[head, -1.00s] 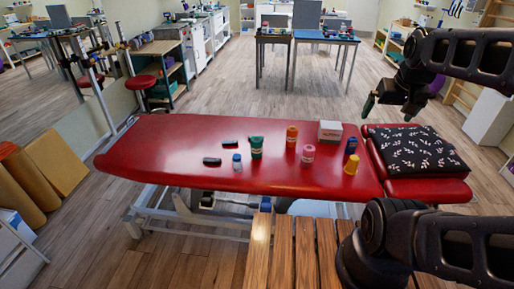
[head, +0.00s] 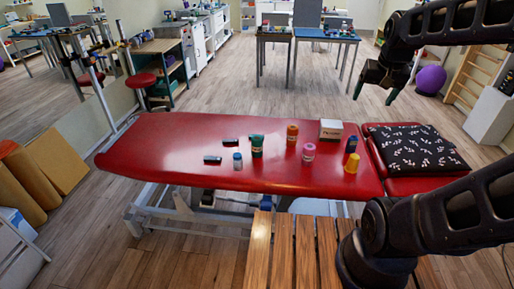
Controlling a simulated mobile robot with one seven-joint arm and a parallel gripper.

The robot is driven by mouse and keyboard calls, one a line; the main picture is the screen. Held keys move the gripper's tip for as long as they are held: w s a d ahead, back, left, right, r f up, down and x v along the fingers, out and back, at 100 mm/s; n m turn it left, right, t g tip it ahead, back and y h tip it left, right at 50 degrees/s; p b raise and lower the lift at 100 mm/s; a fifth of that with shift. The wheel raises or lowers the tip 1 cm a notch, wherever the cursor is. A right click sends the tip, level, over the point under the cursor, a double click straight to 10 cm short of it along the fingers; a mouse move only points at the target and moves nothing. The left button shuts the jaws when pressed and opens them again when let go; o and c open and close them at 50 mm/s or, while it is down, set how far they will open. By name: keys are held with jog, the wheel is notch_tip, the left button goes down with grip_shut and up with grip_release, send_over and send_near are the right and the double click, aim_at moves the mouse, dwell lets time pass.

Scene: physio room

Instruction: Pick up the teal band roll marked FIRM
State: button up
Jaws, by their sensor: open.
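A dark teal-green upright item (head: 257,146) stands near the middle of the red treatment table (head: 165,150); it is the only thing of about that colour there. Any marking on it is too small to read, so I cannot tell if it says FIRM. My gripper (head: 374,97) is open and empty, its fingers pointing down. In the picture it is above and right of the items, beyond the table's far edge, well apart from the teal-green item.
Dark flat pieces (head: 213,160) lie left. A patterned cushion (head: 418,149) covers the right end.

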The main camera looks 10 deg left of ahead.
jog(key=w+a+f+m+g, duration=0.1)
jog(key=w+a, duration=0.3)
jog(key=w, duration=0.2)
jog(key=w+a+f+m, duration=0.1)
jog(key=w+a, duration=0.2)
jog(key=w, duration=0.4)
jog(key=m+g, duration=0.3)
jog(key=m, duration=0.3)
send_over(257, 145)
jog(key=w, duration=0.3)
notch_tip(257, 145, down, 32)
jog(key=shift+a+r, duration=0.1)
jog(key=shift+a, duration=0.05)
jog(key=shift+a+f, duration=0.2)
jog(key=shift+f, duration=0.3)
jog(key=shift+d+f, duration=0.15)
jog(key=shift+f, duration=5)
jog(key=c, duration=1.3)
